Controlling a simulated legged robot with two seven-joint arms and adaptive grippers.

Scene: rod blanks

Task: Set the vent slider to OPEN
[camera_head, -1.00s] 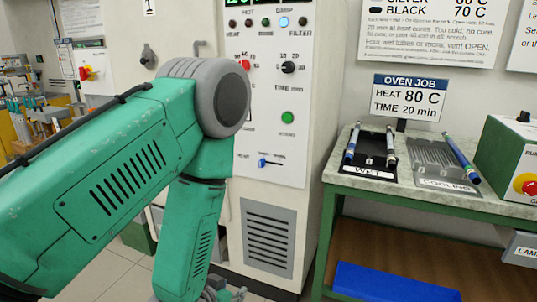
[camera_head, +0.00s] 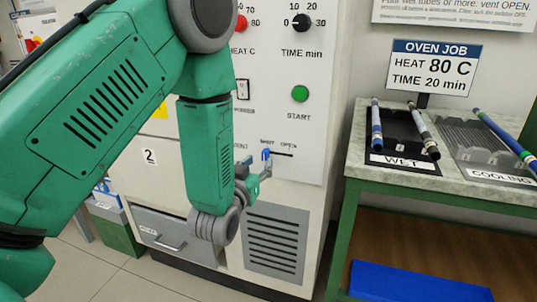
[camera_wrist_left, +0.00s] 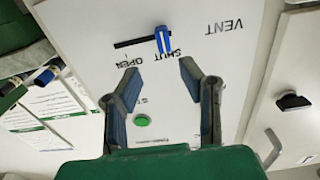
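The vent slider's blue knob (camera_head: 266,153) sits in a short horizontal slot on the white oven panel, at the SHUT end. The OPEN label is to the right in the head view. In the left wrist view the panel appears upside down, with the blue knob (camera_wrist_left: 163,40) by SHUT and the bare slot running left toward OPEN. My left gripper (camera_head: 262,172) is at the panel, just below the knob in the head view. In the wrist view its two fingers (camera_wrist_left: 160,75) are spread, with nothing between them, and the knob is ahead of the fingertips. My right gripper is not in view.
The green START button (camera_head: 300,93) and the dials are above the slider. A grey vent grille (camera_head: 272,243) is below. A green-framed bench (camera_head: 438,186) with WET and COOLING racks of rods stands right, below the OVEN JOB sign (camera_head: 433,67).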

